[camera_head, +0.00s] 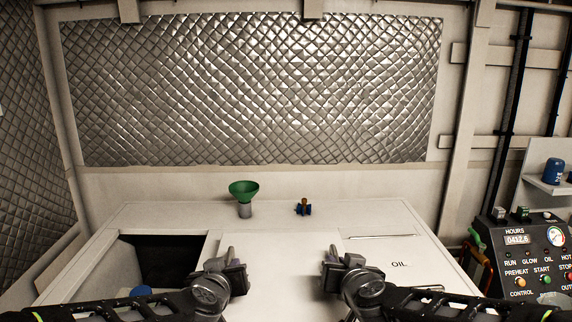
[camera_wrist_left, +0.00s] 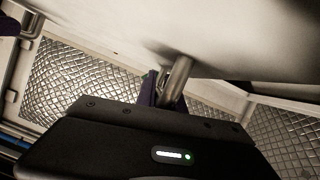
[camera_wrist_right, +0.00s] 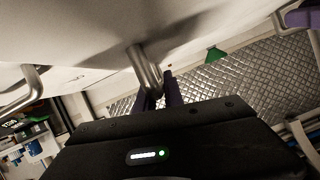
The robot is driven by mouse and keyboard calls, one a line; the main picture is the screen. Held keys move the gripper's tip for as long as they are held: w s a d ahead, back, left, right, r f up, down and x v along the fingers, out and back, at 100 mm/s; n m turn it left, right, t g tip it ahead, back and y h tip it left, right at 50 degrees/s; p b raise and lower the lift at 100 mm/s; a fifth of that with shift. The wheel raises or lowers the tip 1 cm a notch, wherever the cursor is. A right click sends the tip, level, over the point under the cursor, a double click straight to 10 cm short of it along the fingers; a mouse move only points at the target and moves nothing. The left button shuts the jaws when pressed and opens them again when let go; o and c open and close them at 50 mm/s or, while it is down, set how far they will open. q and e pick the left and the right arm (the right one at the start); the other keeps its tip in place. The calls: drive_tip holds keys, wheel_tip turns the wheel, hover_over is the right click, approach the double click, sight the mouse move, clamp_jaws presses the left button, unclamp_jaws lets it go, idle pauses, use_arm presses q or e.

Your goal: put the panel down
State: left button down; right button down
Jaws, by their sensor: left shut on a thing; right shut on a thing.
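The panel (camera_head: 283,248) is a plain white flat sheet, seen in the middle of the head view between my two grippers. My left gripper (camera_head: 231,264) is shut on a metal bar handle at its left side. My right gripper (camera_head: 334,264) is shut on the matching handle at its right side. The panel's pale face also fills the top of the left wrist view (camera_wrist_left: 235,35) and of the right wrist view (camera_wrist_right: 85,35), with the held handles (camera_wrist_left: 178,76) (camera_wrist_right: 144,68) against it. I cannot tell whether its underside touches the white top below.
A dark rectangular opening (camera_head: 165,257) lies left of the panel, with a blue round thing (camera_head: 141,290) in it. A cover marked OIL (camera_head: 399,252) lies right, near the control box (camera_head: 529,252).

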sight(341, 301)
use_arm(q)
drive_tip(key=shift+w+f, duration=0.15)
drive_tip(key=shift+w, duration=0.05)
use_arm(e)
drive_tip(key=shift+w+f, duration=0.15)
drive_tip(key=shift+w, duration=0.05)
use_arm(q)
drive_tip(key=shift+s+r, duration=0.2)
drive_tip(key=shift+s, duration=0.1)
use_arm(e)
drive_tip(key=shift+s+r, duration=0.2)
drive_tip(key=shift+s, duration=0.1)
use_arm(q)
drive_tip(key=shift+w, duration=0.1)
use_arm(e)
drive_tip(key=shift+w, duration=0.1)
use_arm(q)
drive_tip(key=shift+f, duration=0.1)
use_arm(e)
drive_tip(key=shift+f, duration=0.1)
